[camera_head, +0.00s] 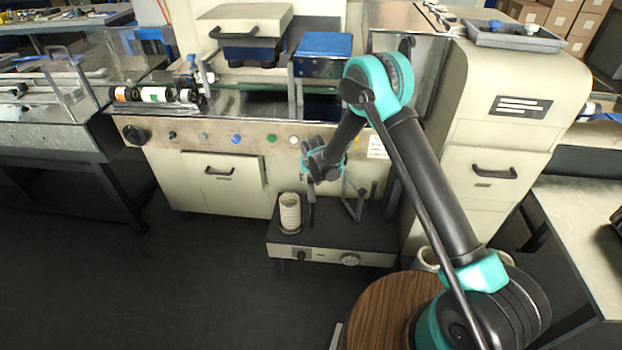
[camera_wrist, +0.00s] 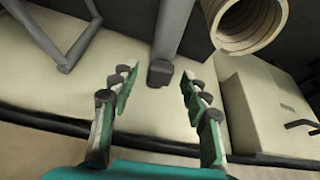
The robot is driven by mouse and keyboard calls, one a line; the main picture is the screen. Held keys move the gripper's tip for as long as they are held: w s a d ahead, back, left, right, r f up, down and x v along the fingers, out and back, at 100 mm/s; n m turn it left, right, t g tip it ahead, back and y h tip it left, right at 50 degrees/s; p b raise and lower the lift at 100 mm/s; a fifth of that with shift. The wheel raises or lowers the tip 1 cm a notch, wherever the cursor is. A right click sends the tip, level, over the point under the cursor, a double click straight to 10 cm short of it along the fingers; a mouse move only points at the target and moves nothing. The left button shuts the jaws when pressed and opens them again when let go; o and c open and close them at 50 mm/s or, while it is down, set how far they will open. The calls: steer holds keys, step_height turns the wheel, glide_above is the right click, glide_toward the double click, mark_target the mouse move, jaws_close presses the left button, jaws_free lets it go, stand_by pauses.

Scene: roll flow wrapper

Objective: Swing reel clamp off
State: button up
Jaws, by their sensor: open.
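A low dark-topped unit (camera_head: 330,232) stands in front of the machine and carries a cream ringed roll (camera_head: 290,213). Beside the roll, a dark upright bar (camera_head: 311,198) appears to be the reel clamp. In the wrist view this looks like the grey bar (camera_wrist: 172,32) with a dark end block (camera_wrist: 160,73). My gripper (camera_head: 322,172) is above the unit, near the bar's upper end. In the wrist view my gripper (camera_wrist: 155,88) is open and empty, with the end block ahead between its fingertips, apparently apart from them. The roll (camera_wrist: 248,22) is at upper right.
A grey angled bracket (camera_head: 356,203) stands on the unit's right; it also shows in the wrist view (camera_wrist: 72,48). The machine's control panel (camera_head: 260,138) is behind. A round wooden stool top (camera_head: 385,312) is in front. Floor at left is clear.

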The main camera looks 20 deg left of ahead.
steer(key=shift+c, duration=0.6)
jaws_close()
steer(key=shift+w+d+m+h, duration=0.1)
steer(key=shift+d+m+h, duration=0.3)
steer(key=shift+m, duration=0.4)
steer(key=shift+w+d+m+h, duration=0.1)
steer(key=shift+d+m+h, duration=0.1)
steer(key=shift+d+m, duration=0.45)
steer(key=shift+a, duration=0.2)
steer(key=shift+o, duration=0.6)
jaws_free()
steer(key=shift+t, duration=0.3)
steer(key=v, duration=1.2)
